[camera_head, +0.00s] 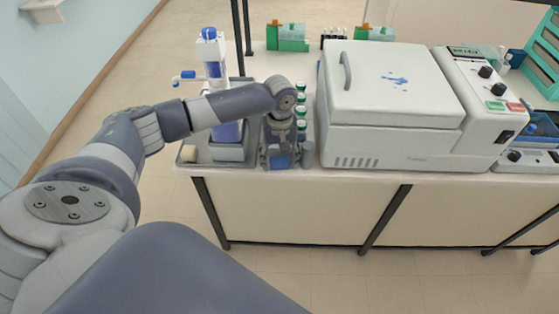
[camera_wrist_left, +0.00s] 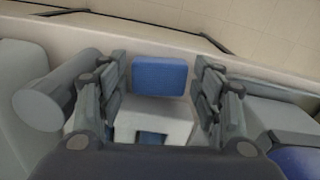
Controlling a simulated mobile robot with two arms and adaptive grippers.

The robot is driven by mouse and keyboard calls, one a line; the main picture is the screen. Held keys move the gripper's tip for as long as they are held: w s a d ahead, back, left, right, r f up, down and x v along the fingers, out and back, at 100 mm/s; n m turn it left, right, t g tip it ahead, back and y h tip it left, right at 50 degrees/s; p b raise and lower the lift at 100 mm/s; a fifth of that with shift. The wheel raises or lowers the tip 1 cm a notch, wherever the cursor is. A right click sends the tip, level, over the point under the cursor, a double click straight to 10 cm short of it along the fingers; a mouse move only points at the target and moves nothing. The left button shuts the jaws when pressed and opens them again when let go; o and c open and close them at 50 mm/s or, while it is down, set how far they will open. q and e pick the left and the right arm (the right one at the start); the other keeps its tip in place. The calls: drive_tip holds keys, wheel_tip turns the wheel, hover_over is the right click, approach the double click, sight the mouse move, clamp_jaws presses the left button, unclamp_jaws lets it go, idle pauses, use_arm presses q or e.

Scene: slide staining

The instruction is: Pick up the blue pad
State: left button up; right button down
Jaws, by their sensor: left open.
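The blue pad (camera_wrist_left: 160,75) is a small rounded rectangle at the middle of the left wrist view, lying against a pale block (camera_wrist_left: 150,120) with blue marks. My left gripper (camera_wrist_left: 160,95) is open, with one finger on each side of the pad and gaps showing between. In the head view the left gripper (camera_head: 279,158) points down near the bench's front edge, and the blue pad (camera_head: 280,162) shows between its fingers. Whether the fingers touch the pad's sides is not seen in the head view. My right gripper is not in view.
A large white machine (camera_head: 385,85) stands just right of the gripper. Several green-capped bottles (camera_head: 301,98) stand beside it. A blue and white dispenser (camera_head: 213,65) stands to the left, near a cream block (camera_head: 188,153). Green racks (camera_head: 290,38) are at the back.

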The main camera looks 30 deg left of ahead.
sight(280, 163)
use_arm(q)
drive_tip(key=c, duration=0.5)
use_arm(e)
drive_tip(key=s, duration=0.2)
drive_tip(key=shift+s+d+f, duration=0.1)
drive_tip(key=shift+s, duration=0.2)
use_arm(q)
drive_tip(key=shift+r, duration=0.15)
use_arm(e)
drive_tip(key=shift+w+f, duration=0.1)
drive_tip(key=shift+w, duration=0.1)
